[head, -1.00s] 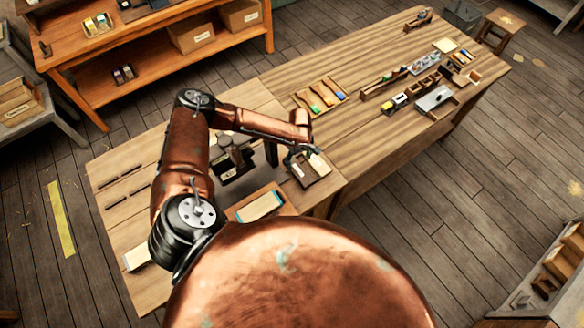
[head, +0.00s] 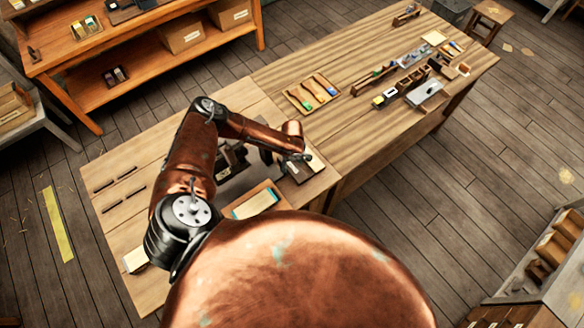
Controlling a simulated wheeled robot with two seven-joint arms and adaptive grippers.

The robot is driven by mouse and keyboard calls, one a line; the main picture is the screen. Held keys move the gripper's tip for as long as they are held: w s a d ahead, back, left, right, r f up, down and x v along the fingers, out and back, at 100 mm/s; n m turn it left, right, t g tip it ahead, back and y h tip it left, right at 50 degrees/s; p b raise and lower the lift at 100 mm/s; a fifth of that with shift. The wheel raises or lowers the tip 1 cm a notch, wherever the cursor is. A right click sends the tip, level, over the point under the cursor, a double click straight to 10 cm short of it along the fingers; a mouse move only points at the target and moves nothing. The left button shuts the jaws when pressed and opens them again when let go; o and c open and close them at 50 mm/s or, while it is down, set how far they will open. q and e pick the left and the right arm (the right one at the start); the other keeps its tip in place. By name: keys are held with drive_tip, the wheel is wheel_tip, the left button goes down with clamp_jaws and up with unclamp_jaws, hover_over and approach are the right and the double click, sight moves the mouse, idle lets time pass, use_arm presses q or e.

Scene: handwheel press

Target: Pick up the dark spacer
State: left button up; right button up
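My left gripper (head: 297,157) is over a small dark tray (head: 303,172) with a pale panel, near the right end of the nearer bench section. It is small in the view and partly hidden by my wrist, so its fingers cannot be made out clearly. I cannot pick out the dark spacer; it may be hidden by the gripper or too small to see. The dark press (head: 229,160) stands left of the gripper, partly covered by my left arm. My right gripper is out of view.
A wooden tray with coloured-handled tools (head: 312,94) lies behind on the bench. Wooden holders and a grey plate (head: 425,92) sit farther right. A wooden box with a pale, teal-edged top (head: 256,203) lies in front of the press.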

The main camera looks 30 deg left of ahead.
use_arm(q)
drive_tip(key=c, duration=1.1)
